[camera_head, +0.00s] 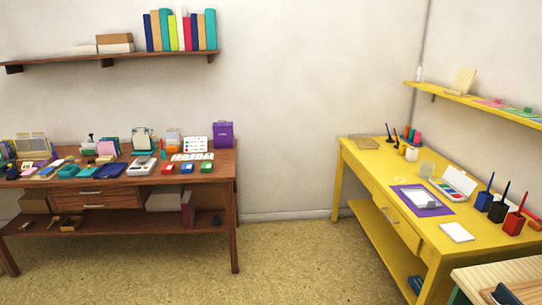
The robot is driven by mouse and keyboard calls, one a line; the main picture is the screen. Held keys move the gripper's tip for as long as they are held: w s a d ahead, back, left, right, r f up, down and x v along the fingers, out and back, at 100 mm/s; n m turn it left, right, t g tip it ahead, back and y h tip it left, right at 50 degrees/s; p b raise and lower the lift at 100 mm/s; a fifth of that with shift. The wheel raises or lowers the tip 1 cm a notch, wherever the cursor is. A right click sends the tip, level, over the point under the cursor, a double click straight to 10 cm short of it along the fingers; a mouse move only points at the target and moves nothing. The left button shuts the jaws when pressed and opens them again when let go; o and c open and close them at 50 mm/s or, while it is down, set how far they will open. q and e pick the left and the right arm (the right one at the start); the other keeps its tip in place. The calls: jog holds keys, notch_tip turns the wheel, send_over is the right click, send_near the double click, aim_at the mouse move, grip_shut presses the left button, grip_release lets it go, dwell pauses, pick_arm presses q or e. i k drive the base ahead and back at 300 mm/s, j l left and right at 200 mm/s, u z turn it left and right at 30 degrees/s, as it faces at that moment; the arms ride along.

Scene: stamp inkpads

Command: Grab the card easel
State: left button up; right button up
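I cannot tell for certain which thing is the card easel. A pale beige leaning panel (463,81) stands on the yellow wall shelf at the right and looks like a small easel. A white card with coloured dots (197,142) stands upright at the back of the brown desk, and its support is hard to make out. Neither of my grippers is in view, and nothing touches these things.
The brown desk (90,199) at the left is crowded with small stationery. The yellow desk (365,168) at the right holds a purple mat (446,211), a paint box (459,183) and pen cups (484,201). A pale table (470,281) fills the bottom right corner. Open floor (290,265) lies between the desks.

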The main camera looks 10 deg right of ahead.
aim_at(462, 84)
jog(key=i+z, duration=0.1)
jog(key=i, duration=0.4)
jog(key=i+j+z, duration=0.15)
jog(key=i, duration=0.3)
jog(key=i+j+z, duration=0.1)
jog(key=i, duration=0.35)
jog(key=i+j+z, duration=0.15)
jog(key=i+z, duration=0.25)
jog(key=i+j+z, duration=0.25)
jog(key=z, duration=0.15)
jog(key=i+j+z, duration=0.6)
jog(key=j+z, duration=0.25)
jog(key=i+j+z, duration=0.15)
jog(key=j+z, duration=0.65)
jog(key=j, duration=0.2)
jog(key=i, duration=0.05)
